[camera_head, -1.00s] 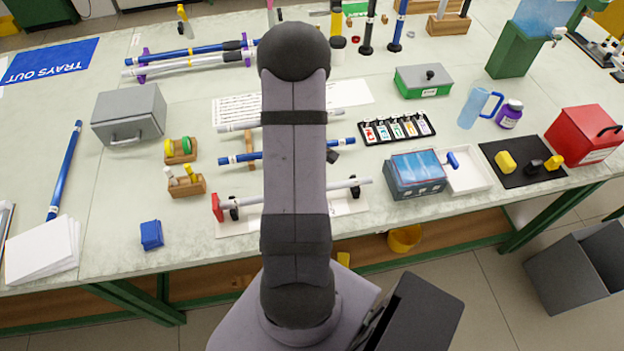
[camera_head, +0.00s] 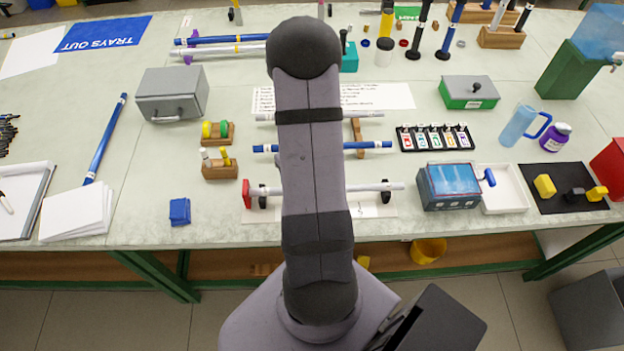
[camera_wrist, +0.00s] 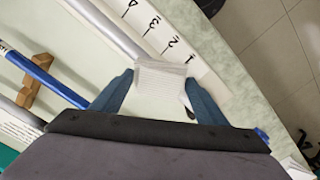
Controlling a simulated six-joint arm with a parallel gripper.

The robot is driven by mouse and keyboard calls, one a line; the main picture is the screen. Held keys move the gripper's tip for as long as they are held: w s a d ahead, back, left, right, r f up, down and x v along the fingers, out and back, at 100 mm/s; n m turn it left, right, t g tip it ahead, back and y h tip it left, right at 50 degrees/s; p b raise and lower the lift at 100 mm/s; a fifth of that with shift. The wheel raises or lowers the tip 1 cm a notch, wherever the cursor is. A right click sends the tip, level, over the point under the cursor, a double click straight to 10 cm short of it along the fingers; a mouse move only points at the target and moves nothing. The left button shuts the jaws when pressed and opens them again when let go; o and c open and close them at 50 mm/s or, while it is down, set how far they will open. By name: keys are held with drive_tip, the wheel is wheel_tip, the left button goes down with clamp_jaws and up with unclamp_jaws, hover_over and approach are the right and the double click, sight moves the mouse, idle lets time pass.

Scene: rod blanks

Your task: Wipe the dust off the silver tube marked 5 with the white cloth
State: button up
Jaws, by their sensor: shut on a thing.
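My gripper (camera_wrist: 160,88) has its two blue fingers shut on the white cloth (camera_wrist: 165,84), a folded pad, in the wrist view. A silver tube (camera_wrist: 112,30) runs beside a white board with numbers and reaches the cloth. I cannot tell whether they touch. In the head view a silver tube (camera_head: 366,188) lies on black rollers by a red end stop (camera_head: 247,194), its middle hidden behind my arm. Another silver tube (camera_head: 265,116) lies farther back. I cannot read a 5 or make out dust. My arm hides the gripper and cloth in the head view.
A blue tube (camera_head: 372,145) lies on a wooden rest behind the rollers. A blue box (camera_head: 448,186) and white tray (camera_head: 505,190) stand to the right. A folded blue cloth (camera_head: 180,211) and wooden holders (camera_head: 219,168) are left. The table's front edge is close.

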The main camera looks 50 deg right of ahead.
sight(351, 186)
drive_tip(key=shift+s+d+p, duration=0.35)
drive_tip(key=shift+s+d, duration=4.5)
drive_tip(key=shift+w+a+r+p, duration=0.1)
drive_tip(key=shift+w+a+p, duration=0.45)
drive_tip(key=shift+w+a, duration=4.55)
wheel_tip(351, 186, up, 8)
drive_tip(key=p, duration=0.6)
drive_tip(key=shift+s+d, duration=0.1)
drive_tip(key=shift+s, duration=0.05)
